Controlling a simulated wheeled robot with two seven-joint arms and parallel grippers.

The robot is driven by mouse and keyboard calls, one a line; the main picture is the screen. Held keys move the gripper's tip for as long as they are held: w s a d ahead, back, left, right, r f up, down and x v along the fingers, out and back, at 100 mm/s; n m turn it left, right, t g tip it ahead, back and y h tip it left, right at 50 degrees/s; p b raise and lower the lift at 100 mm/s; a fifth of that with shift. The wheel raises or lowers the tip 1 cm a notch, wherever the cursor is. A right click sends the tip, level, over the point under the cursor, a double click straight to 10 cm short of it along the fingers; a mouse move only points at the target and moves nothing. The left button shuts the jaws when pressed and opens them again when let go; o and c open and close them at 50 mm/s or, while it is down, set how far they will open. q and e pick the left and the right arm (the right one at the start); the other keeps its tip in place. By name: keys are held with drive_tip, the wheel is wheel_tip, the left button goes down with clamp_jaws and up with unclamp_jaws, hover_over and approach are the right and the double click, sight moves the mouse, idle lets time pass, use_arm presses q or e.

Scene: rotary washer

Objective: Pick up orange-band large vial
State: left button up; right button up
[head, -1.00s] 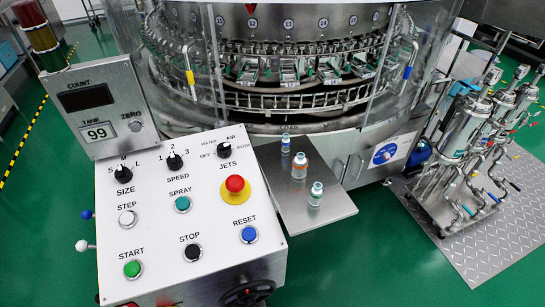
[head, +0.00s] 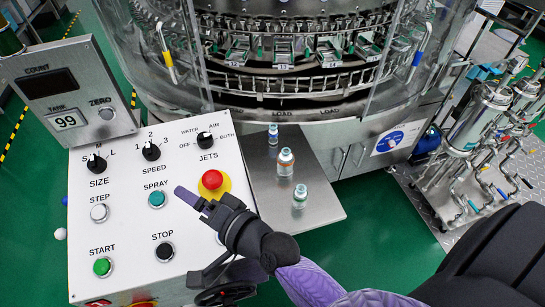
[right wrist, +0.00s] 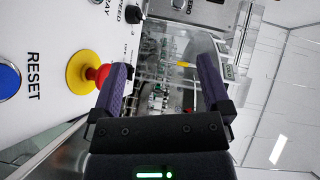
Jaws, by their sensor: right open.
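The orange-band large vial (head: 285,162) stands upright in the middle of a row of three on the steel shelf (head: 326,208) beside the control panel. A smaller blue-band vial (head: 273,134) stands behind it and a teal-band vial (head: 300,196) stands in front. My right gripper (head: 190,198) is over the control panel, to the left of the vials and apart from them. In the right wrist view its two purple fingers (right wrist: 163,82) are spread with nothing between them. The vials cannot be made out there. My left gripper is not in view.
The control panel (head: 120,235) has a red emergency button (head: 212,180) close to my right gripper; it also shows in the right wrist view (right wrist: 98,75). The rotary washer (head: 290,70) stands behind the shelf. A pump rack (head: 480,130) is at the right.

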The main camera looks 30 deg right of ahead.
sight(283, 158)
drive_tip(key=w+d+r+m+t+h, duration=0.2)
drive_tip(key=w+d+r+m+h, duration=0.15)
drive_tip(key=m+h, duration=0.55)
drive_tip(key=w+d+r+m+t+h, duration=0.3)
drive_tip(key=d+m+h, duration=0.1)
drive_tip(key=m, duration=0.9)
drive_tip(key=s+d+f+m+g+h, duration=0.1)
drive_tip(key=f+m+g+h, duration=0.1)
drive_tip(key=f+m+g, duration=0.1)
drive_tip(key=s+d+f+m+g+h, duration=0.1)
drive_tip(key=d+f+m+g+h, duration=0.1)
drive_tip(key=m+g, duration=0.4)
drive_tip(key=s+d+f+m+g+h, duration=0.2)
drive_tip(key=f+m+g, duration=0.2)
drive_tip(key=m, duration=0.4)
drive_tip(key=shift+d+f+g+h, duration=0.1)
drive_tip(key=shift+d+g+h, duration=0.25)
drive_tip(key=shift+g, duration=0.35)
drive_tip(key=shift+m, duration=0.3)
drive_tip(key=x, duration=0.3)
drive_tip(key=b+x, duration=0.1)
drive_tip(key=x, duration=0.2)
drive_tip(key=s+x, duration=0.1)
drive_tip(key=x, duration=0.2)
drive_tip(key=shift+w+d, duration=0.1)
drive_tip(key=shift+d, duration=0.2)
clamp_jaws()
